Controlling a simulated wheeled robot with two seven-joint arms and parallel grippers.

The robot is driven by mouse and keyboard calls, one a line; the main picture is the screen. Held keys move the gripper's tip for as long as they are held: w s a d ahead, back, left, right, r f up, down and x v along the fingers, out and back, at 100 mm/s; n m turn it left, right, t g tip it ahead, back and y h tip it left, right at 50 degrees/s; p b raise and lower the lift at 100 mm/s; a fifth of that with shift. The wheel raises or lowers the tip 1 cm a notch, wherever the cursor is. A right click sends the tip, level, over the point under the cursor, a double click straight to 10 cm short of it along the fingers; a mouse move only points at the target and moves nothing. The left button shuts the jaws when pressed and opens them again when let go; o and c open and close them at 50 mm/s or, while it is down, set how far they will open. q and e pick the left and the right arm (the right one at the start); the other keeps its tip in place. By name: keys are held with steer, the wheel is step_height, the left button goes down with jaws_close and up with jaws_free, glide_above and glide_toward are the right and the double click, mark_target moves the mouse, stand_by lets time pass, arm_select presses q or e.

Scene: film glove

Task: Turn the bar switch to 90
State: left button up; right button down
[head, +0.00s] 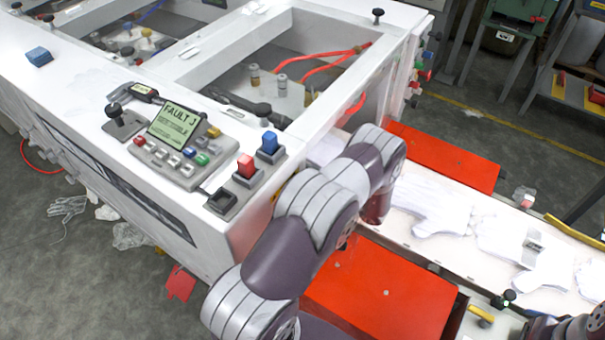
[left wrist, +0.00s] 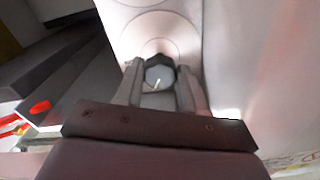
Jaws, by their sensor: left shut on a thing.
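The bar switch (left wrist: 154,86) shows in the left wrist view as a grey round knob with a white pointer mark, on a pale panel with faint rings around it. My left gripper (left wrist: 158,75) is shut on it, with one finger on each side. The pointer mark slants slightly off the picture's vertical. In the head view my left arm reaches over the side of the white machine (head: 235,235), and the arm hides the gripper and the switch. My right gripper is not in view.
A control panel (head: 175,150) with a "FAULT" display, a joystick (head: 118,115) and red (head: 246,166) and blue (head: 270,143) buttons tops the machine. Red covers (head: 385,285) flank a conveyor (head: 420,180) carrying white gloves (head: 435,215). Litter lies on the floor at left.

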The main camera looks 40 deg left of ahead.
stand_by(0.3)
arm_select(q)
steer(key=o, duration=1.1)
steer(key=shift+c, duration=0.2)
steer(key=w+d+b, duration=0.1)
steer(key=d+b, duration=0.3)
steer(key=d, duration=0.8)
steer(key=shift+w+d, duration=0.2)
steer(key=shift+d, duration=0.15)
steer(key=shift+r, duration=0.1)
